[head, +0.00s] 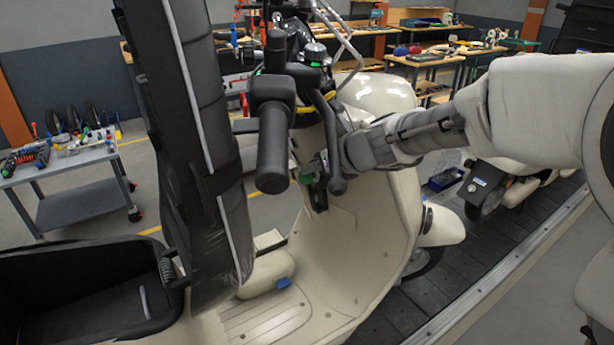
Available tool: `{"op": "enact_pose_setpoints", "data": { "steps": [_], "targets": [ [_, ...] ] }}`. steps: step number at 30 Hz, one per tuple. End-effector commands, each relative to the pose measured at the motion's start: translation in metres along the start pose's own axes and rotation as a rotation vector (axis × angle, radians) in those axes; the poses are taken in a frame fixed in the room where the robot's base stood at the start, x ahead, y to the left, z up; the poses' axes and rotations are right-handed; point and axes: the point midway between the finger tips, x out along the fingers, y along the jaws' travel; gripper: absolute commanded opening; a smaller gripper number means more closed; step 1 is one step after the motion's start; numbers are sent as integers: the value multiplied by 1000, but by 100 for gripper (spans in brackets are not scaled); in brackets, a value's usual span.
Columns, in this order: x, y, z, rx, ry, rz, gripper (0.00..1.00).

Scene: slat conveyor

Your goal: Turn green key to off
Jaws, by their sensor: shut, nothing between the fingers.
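The cream scooter (340,240) stands on the slat conveyor, its handlebar and black grip (272,150) nearest me. A small green key (306,177) shows below the handlebar, just right of the grip's end. My gripper (318,166) reaches in from the right, behind the brake lever (331,140), and is shut. Its fingertips are close to the key; I cannot tell whether they touch it. The lever and the fingers partly hide the key and its lock, so the key's turned position cannot be read.
A tall black padded part (190,140) and the black seat bucket (90,290) fill the left. A grey tool cart (70,170) stands behind them. Another scooter (490,185) is farther along the conveyor (420,300). Workbenches (440,60) line the back.

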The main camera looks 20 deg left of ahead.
Motion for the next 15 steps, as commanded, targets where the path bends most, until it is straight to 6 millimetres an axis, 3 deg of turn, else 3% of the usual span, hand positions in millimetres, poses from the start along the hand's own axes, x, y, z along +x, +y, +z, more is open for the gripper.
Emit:
{"op": "enact_pose_setpoints", "data": {
  "steps": [15],
  "targets": [
    [4,0,-3,0,1,1,0]
  ]
}}
